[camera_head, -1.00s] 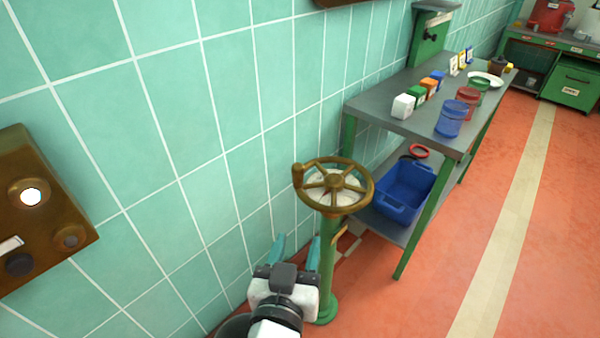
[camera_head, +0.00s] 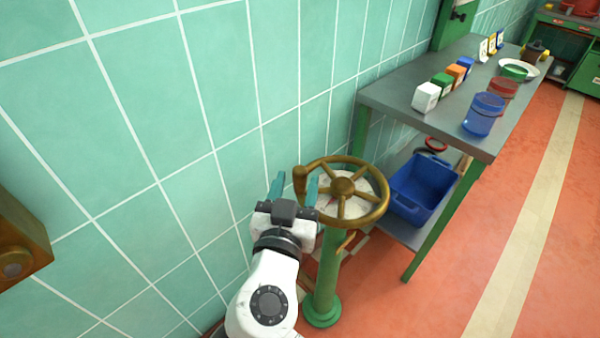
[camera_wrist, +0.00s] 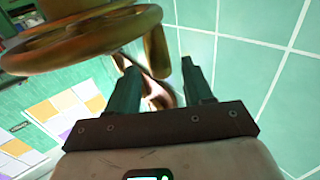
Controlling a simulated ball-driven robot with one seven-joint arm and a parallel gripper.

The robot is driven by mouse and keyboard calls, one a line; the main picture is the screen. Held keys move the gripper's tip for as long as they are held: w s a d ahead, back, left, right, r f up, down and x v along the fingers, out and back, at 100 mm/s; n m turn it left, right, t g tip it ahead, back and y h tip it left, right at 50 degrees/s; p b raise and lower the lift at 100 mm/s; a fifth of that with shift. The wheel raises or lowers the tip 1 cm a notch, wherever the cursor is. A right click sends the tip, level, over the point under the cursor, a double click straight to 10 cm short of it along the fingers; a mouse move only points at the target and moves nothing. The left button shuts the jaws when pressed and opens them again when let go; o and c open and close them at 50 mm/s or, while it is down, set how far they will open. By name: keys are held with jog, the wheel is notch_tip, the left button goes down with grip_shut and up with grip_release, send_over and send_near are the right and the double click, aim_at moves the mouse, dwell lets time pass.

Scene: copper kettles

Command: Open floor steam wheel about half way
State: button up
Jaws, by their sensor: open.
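The floor steam wheel (camera_head: 372,211) is a brass handwheel with spokes, lying roughly flat on top of a green post (camera_head: 325,275) that stands on the floor by the tiled wall. A brass knob handle (camera_head: 299,181) rises from its rim on the left. My gripper (camera_head: 294,187) is open, its two teal fingers pointing up by the knob; contact cannot be told. In the wrist view the wheel (camera_wrist: 50,45) fills the upper left, with its knob handle (camera_wrist: 155,50) just beyond my open fingers (camera_wrist: 160,80). Nothing is clearly held between them.
A green-legged metal table (camera_head: 400,95) stands right of the wheel with jars and small boxes on top. A blue bin (camera_head: 422,187) sits on its lower shelf. A brass panel (camera_head: 20,245) is on the wall at left. Open red floor (camera_head: 440,300) lies at right.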

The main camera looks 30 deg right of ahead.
aim_at(298, 179)
jog(key=shift+x, duration=1.8)
jog(key=shift+c, duration=0.4)
grip_shut()
